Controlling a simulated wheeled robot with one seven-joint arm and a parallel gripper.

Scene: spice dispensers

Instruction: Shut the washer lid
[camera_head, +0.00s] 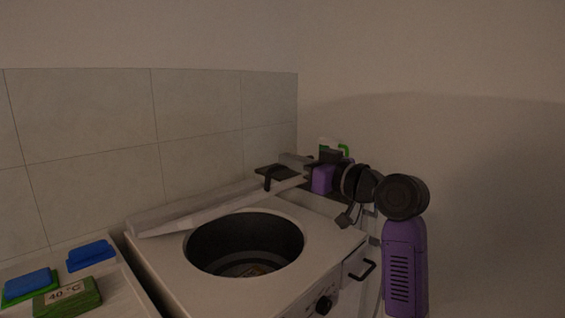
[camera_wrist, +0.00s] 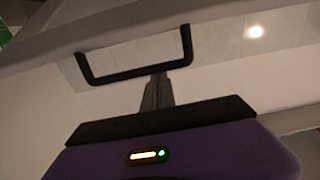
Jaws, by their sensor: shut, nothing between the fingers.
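The white washer (camera_head: 175,275) stands in the middle of the head view, its round dark drum opening (camera_head: 215,262) uncovered. Its lid (camera_head: 215,205) is open, a pale slab seen almost edge-on, slanting behind the opening. A black bracket-like handle (camera_head: 268,181) shows at the lid's right end. In the wrist view a black U-shaped handle (camera_wrist: 138,75) hangs from a pale edge. My gripper (camera_head: 290,160) is shut and empty beside the lid's right end; in the wrist view its fingers (camera_wrist: 157,82) point at the handle. Whether they touch is unclear.
Blue and green sponges (camera_head: 92,254) and a green box marked 40 °C (camera_head: 68,297) lie on the left surface. A green-and-white item (camera_head: 334,146) is partly hidden behind my arm. A tiled wall (camera_head: 90,115) closes the back. The washer's front has a black handle (camera_head: 362,271).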

